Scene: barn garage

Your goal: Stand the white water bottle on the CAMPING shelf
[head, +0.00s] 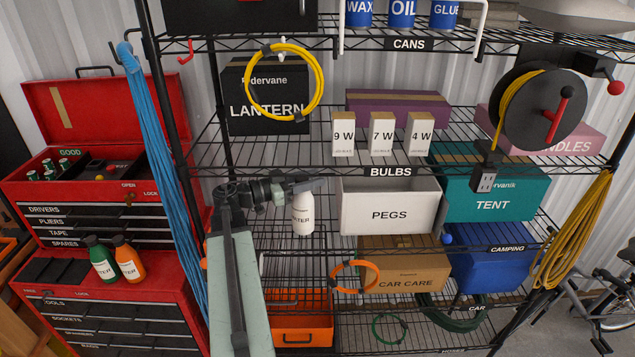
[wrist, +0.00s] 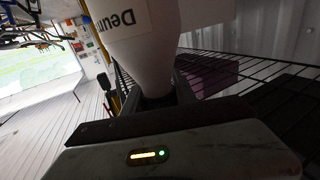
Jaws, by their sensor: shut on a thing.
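The white water bottle (head: 303,215) hangs upright below my gripper (head: 304,187), which is shut on its top end. In the wrist view the bottle (wrist: 148,55) fills the top middle, with an upside-down label reading "Deu". The CAMPING shelf (head: 325,246) is the wire tier with the CAMPING label at its right front edge. The bottle is at the left part of this tier, left of the white PEGS box. I cannot tell whether its base touches the wires.
The PEGS box (head: 390,206) and teal TENT box (head: 497,197) fill the tier's middle and right. The BULBS shelf (head: 455,172) lies above, with a LANTERN box (head: 266,108) and small bulb boxes. An orange ring (head: 355,277) hangs below. A red tool chest (head: 110,225) stands left.

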